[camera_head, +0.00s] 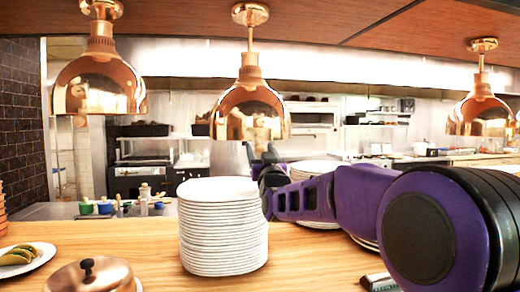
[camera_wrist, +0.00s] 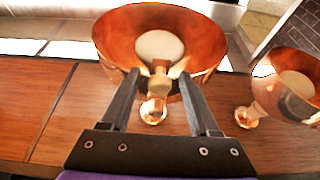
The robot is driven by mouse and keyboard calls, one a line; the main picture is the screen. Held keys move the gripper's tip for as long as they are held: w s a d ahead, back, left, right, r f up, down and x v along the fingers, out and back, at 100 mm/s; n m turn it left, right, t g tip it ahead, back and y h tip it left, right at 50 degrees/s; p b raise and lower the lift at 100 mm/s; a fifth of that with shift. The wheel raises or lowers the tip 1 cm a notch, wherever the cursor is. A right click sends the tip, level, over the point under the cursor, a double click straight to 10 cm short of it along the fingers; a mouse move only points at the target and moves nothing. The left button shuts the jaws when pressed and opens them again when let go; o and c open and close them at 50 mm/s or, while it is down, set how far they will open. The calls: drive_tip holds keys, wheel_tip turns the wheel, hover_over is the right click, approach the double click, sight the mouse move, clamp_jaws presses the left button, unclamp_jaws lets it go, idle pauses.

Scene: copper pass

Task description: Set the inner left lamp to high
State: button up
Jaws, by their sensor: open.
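Copper lamps hang from the wooden ceiling; the middle one in the head view, which I take as the inner left lamp (camera_head: 250,112), hangs above the plate stack. In the upside-down wrist view this lamp (camera_wrist: 110,40) shows its open mouth, a pale round bulb and its stem. My gripper (camera_wrist: 159,72) is open and empty. Its fingers point up toward the lamp and frame it in the picture; I see no clear contact. In the head view my gripper (camera_head: 262,158) is below the lamp, partly hidden by my arm. I cannot tell the lamp's setting.
An outer left lamp (camera_head: 98,88) and a right lamp (camera_head: 480,115) hang on either side. A tall plate stack (camera_head: 223,235) stands on the wooden counter (camera_head: 320,262) below. A copper cloche (camera_head: 92,276) and a taco plate (camera_head: 22,262) are at left. More plates (camera_head: 315,167) are behind my arm.

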clamp_jaws()
idle(1.3)
